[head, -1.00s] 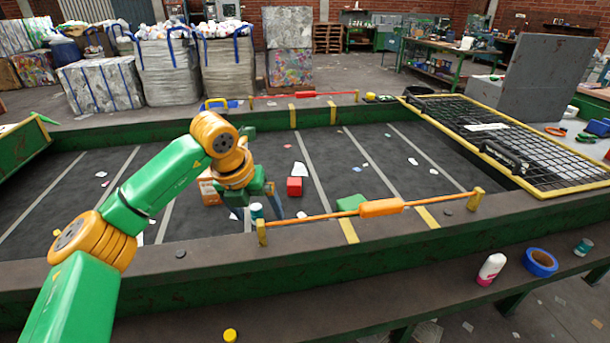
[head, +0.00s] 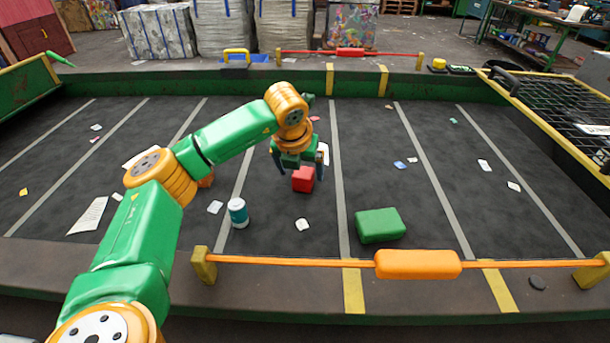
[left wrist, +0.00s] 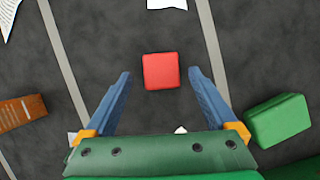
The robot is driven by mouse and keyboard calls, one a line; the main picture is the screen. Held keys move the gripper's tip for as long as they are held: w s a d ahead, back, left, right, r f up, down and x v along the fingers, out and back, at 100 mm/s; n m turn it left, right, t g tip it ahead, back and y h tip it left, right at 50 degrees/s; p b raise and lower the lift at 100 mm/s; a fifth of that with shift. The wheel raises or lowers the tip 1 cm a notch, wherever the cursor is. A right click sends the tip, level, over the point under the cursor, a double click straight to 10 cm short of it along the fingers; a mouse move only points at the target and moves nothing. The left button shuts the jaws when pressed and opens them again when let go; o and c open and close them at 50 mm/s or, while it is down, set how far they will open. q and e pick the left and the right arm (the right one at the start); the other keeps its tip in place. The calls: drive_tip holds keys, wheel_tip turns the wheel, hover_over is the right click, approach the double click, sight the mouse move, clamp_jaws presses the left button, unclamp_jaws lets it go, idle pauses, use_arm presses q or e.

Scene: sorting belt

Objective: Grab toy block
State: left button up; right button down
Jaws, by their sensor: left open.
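The toy block, a red cube (head: 303,180), rests on the dark belt near the middle of the head view. In the left wrist view the red cube (left wrist: 161,71) lies between the tips of my two blue fingers, with a gap on both sides. My left gripper (head: 300,168) is open and empty, pointing down at the cube; part of the cube is hidden behind it in the head view. I cannot tell the exact height of the fingertips over the belt. My right gripper is not in view.
A green block (head: 380,225) lies to the right and a teal can (head: 237,212) stands to the left. An orange-brown brick (left wrist: 20,114) is partly behind my arm in the head view. An orange bar (head: 418,264) spans the near belt edge. Paper scraps are scattered around.

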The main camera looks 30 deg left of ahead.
use_arm(q)
drive_tip(key=x, duration=0.3)
drive_tip(key=shift+w+r, duration=0.15)
drive_tip(key=shift+w, duration=0.1)
drive_tip(key=shift+s+r, duration=0.15)
drive_tip(key=shift+s, duration=0.05)
drive_tip(key=c, duration=1.4)
drive_tip(key=shift+c, duration=0.2)
